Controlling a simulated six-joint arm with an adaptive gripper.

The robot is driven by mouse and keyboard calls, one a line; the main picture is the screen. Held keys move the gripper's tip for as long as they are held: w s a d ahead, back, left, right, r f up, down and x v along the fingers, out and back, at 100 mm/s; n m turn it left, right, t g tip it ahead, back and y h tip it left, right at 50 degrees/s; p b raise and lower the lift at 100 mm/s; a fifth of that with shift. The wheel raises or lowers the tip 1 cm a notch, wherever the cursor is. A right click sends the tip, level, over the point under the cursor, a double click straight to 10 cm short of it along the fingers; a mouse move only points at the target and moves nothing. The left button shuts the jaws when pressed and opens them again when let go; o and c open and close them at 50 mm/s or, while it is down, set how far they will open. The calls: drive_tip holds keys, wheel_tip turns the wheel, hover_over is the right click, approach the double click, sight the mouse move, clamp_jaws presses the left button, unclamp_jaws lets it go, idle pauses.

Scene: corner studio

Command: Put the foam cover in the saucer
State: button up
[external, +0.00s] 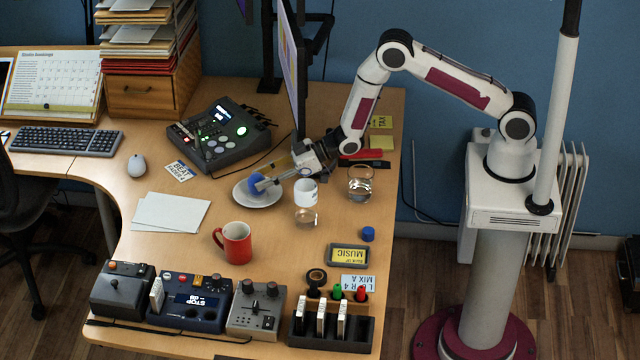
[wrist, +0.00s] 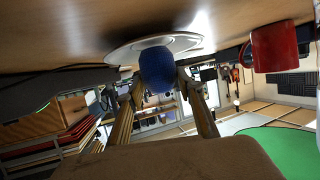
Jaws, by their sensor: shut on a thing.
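The foam cover (external: 257,183) is a blue rounded piece. My gripper (external: 266,183) is shut on it and holds it at the white saucer (external: 272,200). In the wrist view the foam cover (wrist: 157,69) sits between my two fingertips (wrist: 158,82), in front of the saucer (wrist: 122,54). Whether the foam cover touches the saucer or hangs just above it, I cannot tell. The fingers hide part of the saucer in the external view.
A white mug (external: 305,192) and a glass (external: 306,217) stand close to the saucer's right. Another glass (external: 361,183) is further right. A red mug (external: 234,243) stands in front, also in the wrist view (wrist: 275,48). A console (external: 221,135) is behind. Paper sheets (external: 170,213) lie left.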

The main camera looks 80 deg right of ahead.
drive_tip(key=shift+f, duration=0.25)
drive_tip(key=shift+f, duration=0.2)
drive_tip(key=o, duration=0.7)
drive_tip(key=shift+r, duration=0.2)
drive_tip(key=shift+s+d+r, duration=0.25)
drive_tip(key=shift+s, duration=0.35)
drive_tip(key=shift+r+v, duration=0.2)
drive_tip(key=shift+v, duration=0.75)
drive_tip(key=shift+r+v, duration=0.2)
drive_tip(key=shift+v, duration=0.8)
drive_tip(key=shift+w+a+r, duration=0.1)
drive_tip(key=shift+w+r, duration=0.05)
drive_tip(key=shift+r, duration=2.9)
